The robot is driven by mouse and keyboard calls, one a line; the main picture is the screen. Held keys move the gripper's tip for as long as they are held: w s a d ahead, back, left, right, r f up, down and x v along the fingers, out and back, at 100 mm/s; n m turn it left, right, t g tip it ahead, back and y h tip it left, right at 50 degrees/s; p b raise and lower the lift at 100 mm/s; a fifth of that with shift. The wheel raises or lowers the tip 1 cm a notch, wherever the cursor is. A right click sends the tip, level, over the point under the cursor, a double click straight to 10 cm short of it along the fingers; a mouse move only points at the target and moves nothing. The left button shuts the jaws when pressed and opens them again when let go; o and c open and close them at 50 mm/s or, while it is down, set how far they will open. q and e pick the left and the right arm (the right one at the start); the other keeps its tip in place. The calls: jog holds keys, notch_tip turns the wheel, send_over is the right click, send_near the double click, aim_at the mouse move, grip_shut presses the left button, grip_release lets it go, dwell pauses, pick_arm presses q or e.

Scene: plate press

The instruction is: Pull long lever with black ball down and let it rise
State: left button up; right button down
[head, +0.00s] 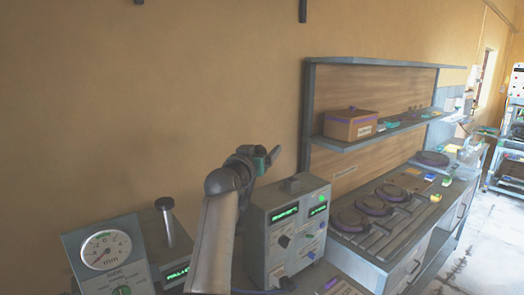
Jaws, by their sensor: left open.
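My left arm rises from the bottom of the head view. My left gripper (269,157) is open and empty, raised in front of the bare wall, above and behind a grey instrument box. It appears to touch nothing. My right gripper is out of view.
A dial gauge box (107,248) stands at the lower left. A grey box with green displays (287,228) stands just right of my left arm. A bench with several dark round plates (376,206) and a shelf with a cardboard box (350,125) lie to the right. Floor shows at far right.

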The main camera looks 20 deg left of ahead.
pick_arm(q)
grip_shut()
dwell(0.7)
